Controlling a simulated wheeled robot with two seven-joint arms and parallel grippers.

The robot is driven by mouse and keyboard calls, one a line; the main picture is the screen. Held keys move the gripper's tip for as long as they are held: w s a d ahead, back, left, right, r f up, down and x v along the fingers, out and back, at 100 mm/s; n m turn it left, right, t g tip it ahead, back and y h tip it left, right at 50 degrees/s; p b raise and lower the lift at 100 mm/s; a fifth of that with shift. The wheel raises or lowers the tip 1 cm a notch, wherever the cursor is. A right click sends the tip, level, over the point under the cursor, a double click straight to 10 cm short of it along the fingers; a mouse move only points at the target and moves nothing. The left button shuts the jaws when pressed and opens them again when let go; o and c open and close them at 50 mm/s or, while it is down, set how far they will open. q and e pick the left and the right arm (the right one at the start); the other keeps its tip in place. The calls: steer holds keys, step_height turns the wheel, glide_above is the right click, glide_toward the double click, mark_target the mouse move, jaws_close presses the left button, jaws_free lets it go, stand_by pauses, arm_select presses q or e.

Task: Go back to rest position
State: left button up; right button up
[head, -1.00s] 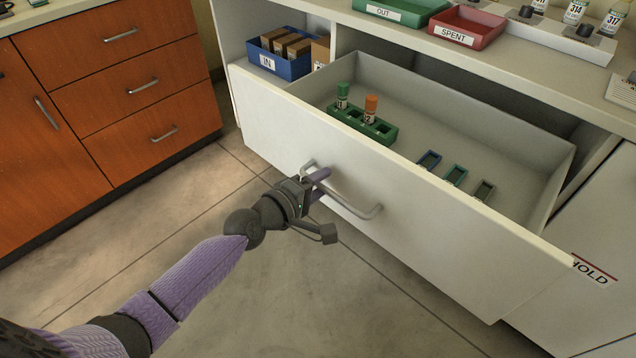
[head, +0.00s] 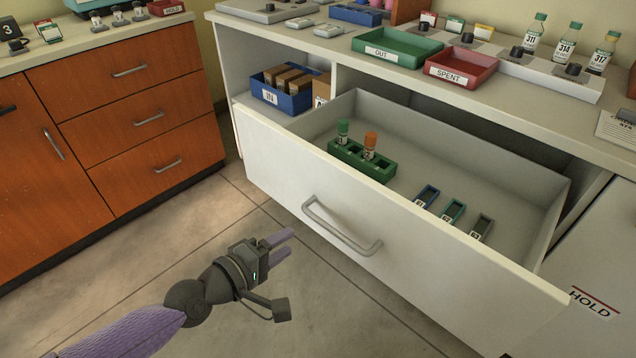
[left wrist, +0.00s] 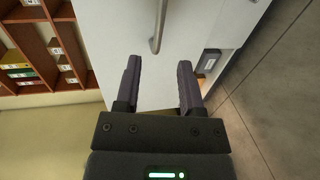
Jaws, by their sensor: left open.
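My left gripper (head: 281,244) is open and empty in the head view, in the air to the lower left of the drawer handle. It also shows in the left wrist view (left wrist: 158,82), its two dark fingers apart with nothing between them. The grey bar handle (head: 340,228) is on the front of the pulled-out white drawer (head: 420,240), apart from the fingers. The handle also shows beyond the fingertips in the left wrist view (left wrist: 159,25). My right gripper is in neither view.
Inside the open drawer a green rack (head: 362,162) holds a green-capped and an orange-capped vial, beside several small coloured holders. A blue IN bin (head: 283,92) stands left of the drawer. Orange cabinets (head: 120,110) stand at left. The floor between is clear.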

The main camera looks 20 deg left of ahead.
arm_select(q)
steer(key=s+a+f+m+g+y+p, duration=0.2)
steer(key=s+a+f+m+g+p, duration=0.15)
steer(key=s+f, duration=0.4)
steer(key=s+a+f+m+g+y+p, duration=0.2)
steer(key=s+f+m+g+y+p, duration=0.15)
steer(key=s+f, duration=0.35)
steer(key=s+d+f+m+g+p, duration=0.1)
steer(key=s+f+m+g, duration=0.1)
steer(key=s, duration=0.6)
steer(key=s+d+f+m+g+p, duration=0.2)
steer(key=s+f+m+g, duration=0.1)
steer(key=s, duration=0.6)
steer(key=s+d+f+m+g+p, duration=0.1)
steer(key=s+d+f+m+g, duration=0.1)
steer(key=s, duration=0.7)
steer(key=m+g, duration=0.1)
steer(key=m, duration=0.1)
steer(key=shift+s+f+m+y+p, duration=0.25)
steer(key=shift+m+y+p, duration=0.1)
steer(key=shift+m+p, duration=0.05)
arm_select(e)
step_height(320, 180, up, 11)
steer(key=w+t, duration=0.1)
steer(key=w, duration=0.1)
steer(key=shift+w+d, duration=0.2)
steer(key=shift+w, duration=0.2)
